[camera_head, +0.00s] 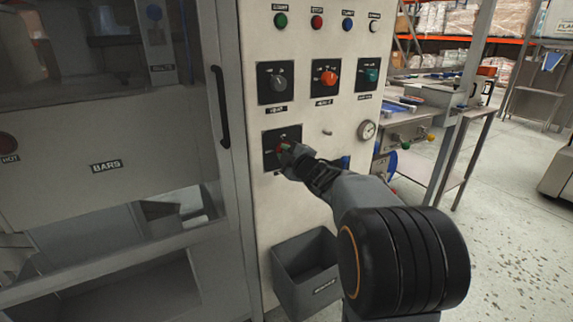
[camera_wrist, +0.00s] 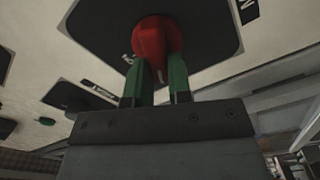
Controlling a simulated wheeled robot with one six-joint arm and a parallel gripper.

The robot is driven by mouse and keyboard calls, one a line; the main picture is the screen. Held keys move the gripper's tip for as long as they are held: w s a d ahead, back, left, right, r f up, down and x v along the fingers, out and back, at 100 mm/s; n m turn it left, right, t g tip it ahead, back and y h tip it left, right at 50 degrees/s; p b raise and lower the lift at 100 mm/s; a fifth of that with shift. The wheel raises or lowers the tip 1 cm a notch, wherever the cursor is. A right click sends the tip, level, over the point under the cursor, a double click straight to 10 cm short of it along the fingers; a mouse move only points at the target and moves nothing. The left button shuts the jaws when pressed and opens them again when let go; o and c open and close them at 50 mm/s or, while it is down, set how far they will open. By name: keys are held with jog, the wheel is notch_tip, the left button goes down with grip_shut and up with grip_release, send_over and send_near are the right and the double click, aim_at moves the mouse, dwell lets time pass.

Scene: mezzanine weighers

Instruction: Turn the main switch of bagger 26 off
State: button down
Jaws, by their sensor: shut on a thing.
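The switch that my gripper (camera_head: 287,148) is at is the lowest one on the pale control panel. It has a black square plate (camera_head: 269,158) and a red knob (camera_wrist: 154,38). In the wrist view my gripper (camera_wrist: 156,72) has its two green fingers on either side of the knob, shut on it. A small pale mark shows on the knob's near edge, between the fingers. In the head view my gripper hides most of the knob and part of the plate. The lettering around the knob is partly hidden and too small to read, as is any bagger number.
Above are a grey-knobbed switch (camera_head: 279,82), a red-knobbed switch (camera_head: 328,78) and a teal-knobbed switch (camera_head: 370,75). A gauge (camera_head: 367,130) sits right of my gripper. A grey bin (camera_head: 306,285) hangs below. A cabinet door with a black handle (camera_head: 219,108) stands left.

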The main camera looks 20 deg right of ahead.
jog(key=n+b, duration=0.4)
jog(key=n, duration=0.1)
jog(key=shift+a+f, duration=0.1)
jog(key=shift+f, duration=0.3)
jog(key=shift+b, duration=0.35)
jog(key=c, duration=1)
grip_release()
jog(key=shift+r+n, duration=0.1)
jog(key=shift+n, duration=0.2)
jog(key=shift+c, duration=0.2)
jog(key=s+d+p, duration=0.1)
jog(key=s+p, duration=0.1)
jog(key=s, duration=1.1)
jog(key=shift+s+d, duration=0.3)
jog(key=shift+s, duration=0.05)
